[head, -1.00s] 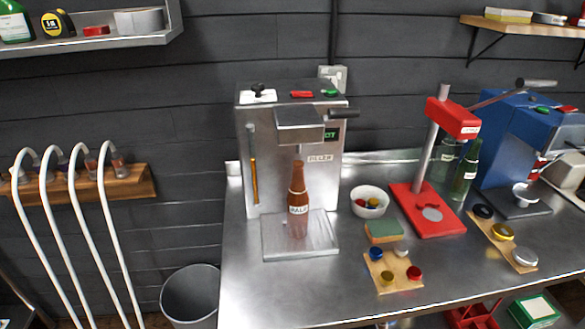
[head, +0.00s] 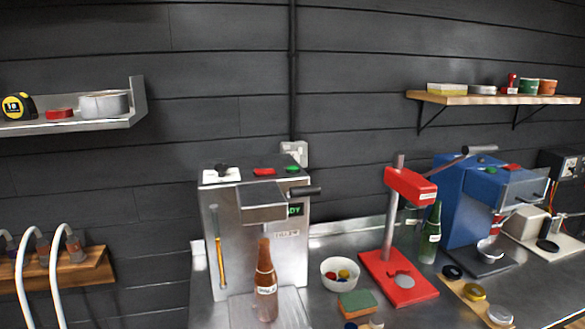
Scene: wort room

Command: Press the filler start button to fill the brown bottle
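The filler (head: 238,225) is a steel box machine on the metal bench, left of centre. The brown bottle (head: 265,285) stands upright on its base plate, under the filling head (head: 263,204). A green button (head: 292,169) and a red button (head: 264,171) sit on the machine's top. I cannot read which is the start button. A small green display on the front is partly hidden by the black-ended lever (head: 305,191). The fill level inside the bottle is not clear. Neither of my grippers shows in the head view.
A red capping press (head: 398,275) stands right of the filler, with a green bottle (head: 431,235) behind it and a blue machine (head: 465,205) further right. A white bowl (head: 342,273) and a sponge (head: 357,303) lie near the filler. A wall shelf (head: 490,99) hangs at upper right.

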